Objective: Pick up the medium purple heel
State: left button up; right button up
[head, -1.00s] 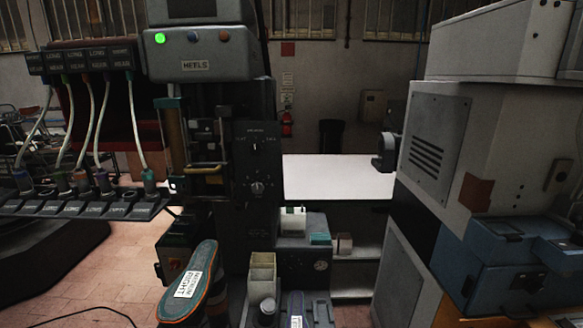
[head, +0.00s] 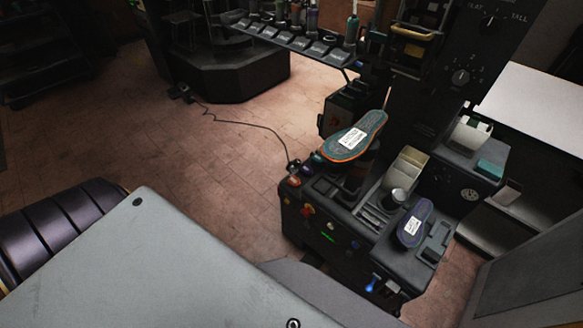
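A purple piece shaped like a shoe sole (head: 414,222), with a white label too small to read, lies on the right part of the dark machine in the head view. A row of dark dispenser trays (head: 300,42) runs along the top. I cannot make out a separate medium purple heel in the trays. Neither of my grippers shows in this view.
A teal sole with an orange edge (head: 352,137) rests on a post of the machine. Cream bins (head: 405,166) and a control panel with buttons (head: 325,228) sit beside it. The tiled floor (head: 200,150) at left is mostly clear, with a black cable (head: 245,124) on it.

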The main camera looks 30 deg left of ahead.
aim_at(306, 170)
jog(key=u, duration=0.9)
